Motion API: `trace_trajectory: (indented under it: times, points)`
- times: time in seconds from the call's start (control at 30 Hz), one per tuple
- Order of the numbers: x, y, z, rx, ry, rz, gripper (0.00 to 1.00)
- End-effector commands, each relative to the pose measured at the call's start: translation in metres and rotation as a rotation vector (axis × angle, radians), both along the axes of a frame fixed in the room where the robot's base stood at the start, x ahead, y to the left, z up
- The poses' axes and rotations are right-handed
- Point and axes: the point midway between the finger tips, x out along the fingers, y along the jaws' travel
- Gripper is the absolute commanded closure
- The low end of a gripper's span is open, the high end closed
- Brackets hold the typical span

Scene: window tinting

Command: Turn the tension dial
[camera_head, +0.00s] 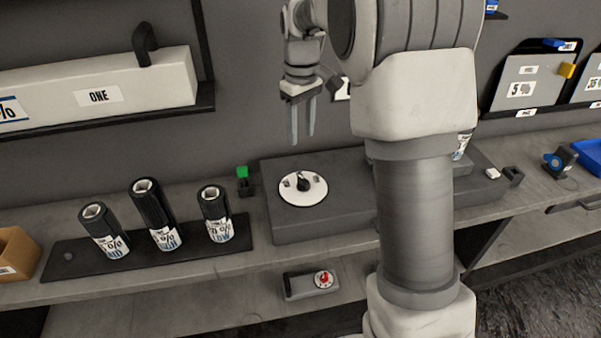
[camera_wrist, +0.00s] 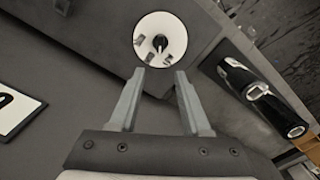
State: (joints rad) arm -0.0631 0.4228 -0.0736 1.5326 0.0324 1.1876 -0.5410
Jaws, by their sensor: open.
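The tension dial (camera_head: 303,183) is a black knob on a round white plate (camera_head: 289,194), set on top of a dark grey box (camera_head: 335,220). In the wrist view the dial (camera_wrist: 159,42) shows near the top, on its white plate with small labels. My gripper (camera_head: 303,141) is above and behind the dial, fingers pointing down, apart from it. In the wrist view my gripper (camera_wrist: 160,74) is open and empty, with the plate just beyond the fingertips. My arm hides the right part of the box.
Several film rolls stand tilted on a dark rack (camera_head: 70,262) left of the box; a green-topped piece (camera_head: 242,174) is between them. A small device with a red dial (camera_head: 323,279) lies in front. A white long box (camera_head: 100,90) sits on a shelf above left.

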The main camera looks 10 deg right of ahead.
Motion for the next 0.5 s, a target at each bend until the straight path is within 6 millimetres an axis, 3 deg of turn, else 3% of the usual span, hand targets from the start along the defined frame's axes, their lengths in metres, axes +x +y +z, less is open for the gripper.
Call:
trace_trajectory:
  times: [0.1, 0.5]
  points:
    - [-0.001, 0.000, -0.030, 0.000, 0.006, 0.000, 0.53]
    - [-0.001, 0.000, -0.111, -0.001, 0.003, -0.001, 0.53]
